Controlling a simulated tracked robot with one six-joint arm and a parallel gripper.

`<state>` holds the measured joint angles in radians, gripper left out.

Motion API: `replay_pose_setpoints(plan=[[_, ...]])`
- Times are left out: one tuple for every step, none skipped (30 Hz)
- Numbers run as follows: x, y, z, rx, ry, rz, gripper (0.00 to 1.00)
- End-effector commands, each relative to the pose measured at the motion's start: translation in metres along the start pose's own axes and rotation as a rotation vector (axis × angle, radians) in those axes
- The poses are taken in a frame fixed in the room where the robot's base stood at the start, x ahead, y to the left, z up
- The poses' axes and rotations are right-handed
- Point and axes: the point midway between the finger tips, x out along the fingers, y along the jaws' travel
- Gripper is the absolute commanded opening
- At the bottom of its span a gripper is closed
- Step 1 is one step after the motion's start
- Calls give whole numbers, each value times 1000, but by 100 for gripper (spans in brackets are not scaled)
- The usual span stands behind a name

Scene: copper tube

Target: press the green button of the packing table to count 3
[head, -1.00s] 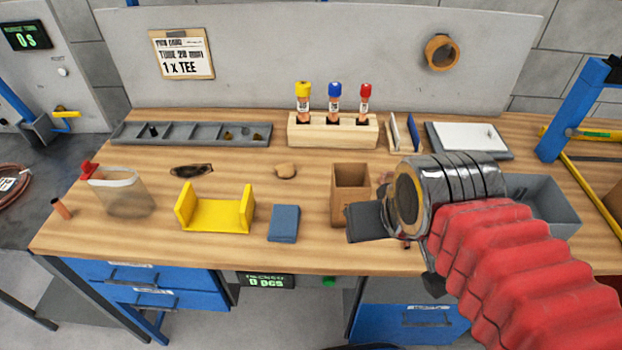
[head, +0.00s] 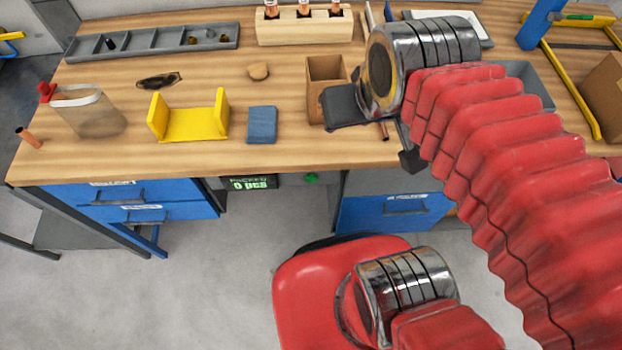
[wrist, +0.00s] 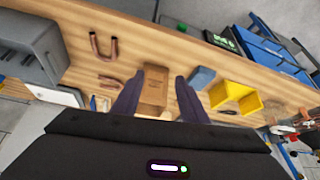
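The green button (head: 311,178) sits under the front edge of the packing table (head: 290,158), just right of the counter display (head: 249,183), which reads 0 pcs. The display (wrist: 222,41) also shows near the top of the wrist view. My gripper (head: 345,106) is above the tabletop by the small brown box, higher in the head view than the button and apart from it. In the wrist view its two dark fingers (wrist: 158,97) stand apart with nothing held; the brown box shows beyond the gap between them.
On the table are the brown box (head: 326,75), a blue block (head: 262,124), a yellow cradle (head: 190,123), a clear bottle (head: 90,112) and a grey bin (head: 530,85). Blue drawers (head: 395,213) flank the button below.

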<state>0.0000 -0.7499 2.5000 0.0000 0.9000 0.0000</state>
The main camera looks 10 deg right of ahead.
Motion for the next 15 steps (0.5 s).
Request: replay_pose_setpoints(plan=[[0, 0, 0, 0, 0, 0, 36], [0, 0, 0, 0, 0, 0, 34], [0, 0, 0, 0, 0, 0, 31], [0, 0, 0, 0, 0, 0, 29], [0, 0, 0, 0, 0, 0, 27], [0, 0, 0, 0, 0, 0, 24], [0, 0, 0, 0, 0, 0, 22], [0, 0, 0, 0, 0, 0, 20], [0, 0, 0, 0, 0, 0, 17], [0, 0, 0, 0, 0, 0, 15], [0, 0, 0, 0, 0, 0, 13], [0, 0, 0, 0, 0, 0, 10], [0, 0, 0, 0, 0, 0, 8], [0, 0, 0, 0, 0, 0, 6], [0, 0, 0, 0, 0, 0, 3]])
